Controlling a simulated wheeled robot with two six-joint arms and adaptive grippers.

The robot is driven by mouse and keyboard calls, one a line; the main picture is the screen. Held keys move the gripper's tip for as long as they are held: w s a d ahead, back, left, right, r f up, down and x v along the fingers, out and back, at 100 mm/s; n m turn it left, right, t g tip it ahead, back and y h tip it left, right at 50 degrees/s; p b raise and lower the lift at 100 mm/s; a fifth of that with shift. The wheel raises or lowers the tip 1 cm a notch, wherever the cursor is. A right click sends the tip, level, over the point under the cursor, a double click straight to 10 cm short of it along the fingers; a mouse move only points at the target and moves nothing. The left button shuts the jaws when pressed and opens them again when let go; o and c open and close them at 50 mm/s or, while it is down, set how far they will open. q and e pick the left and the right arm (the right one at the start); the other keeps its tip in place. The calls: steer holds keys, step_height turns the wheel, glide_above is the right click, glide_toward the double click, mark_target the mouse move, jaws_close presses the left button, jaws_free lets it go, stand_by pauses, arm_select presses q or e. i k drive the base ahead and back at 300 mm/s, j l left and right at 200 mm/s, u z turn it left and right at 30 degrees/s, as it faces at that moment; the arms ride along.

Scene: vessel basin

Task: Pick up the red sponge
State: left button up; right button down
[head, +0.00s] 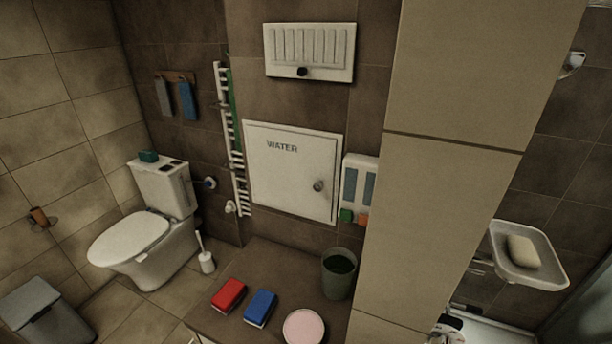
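The red sponge (229,294) lies flat on the brown counter top (268,262), near its left edge. It is a red block with a paler underside. A blue sponge (260,308) of similar shape lies just to its right, with a small gap between them. Nothing touches or covers the red sponge. Neither my left nor my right gripper shows in the head view.
A pink round object (304,326) lies at the counter's front, and a dark green bin-like container (338,274) stands at the right. A beige pillar (430,180) rises beyond it. A toilet (146,240) and toilet brush (206,261) stand left. The counter's back area is clear.

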mark_target(227, 297)
steer(key=j+z, duration=0.1)
steer(key=z, duration=0.5)
steer(key=j+z, duration=0.3)
steer(key=k+j+z, duration=0.1)
steer(key=j+z, duration=0.15)
steer(key=j, duration=0.2)
steer(key=k+j+z, duration=0.1)
steer(key=j+z, duration=0.2)
steer(key=k+j+z, duration=0.1)
steer(key=j+z, duration=0.15)
steer(key=j, duration=0.2)
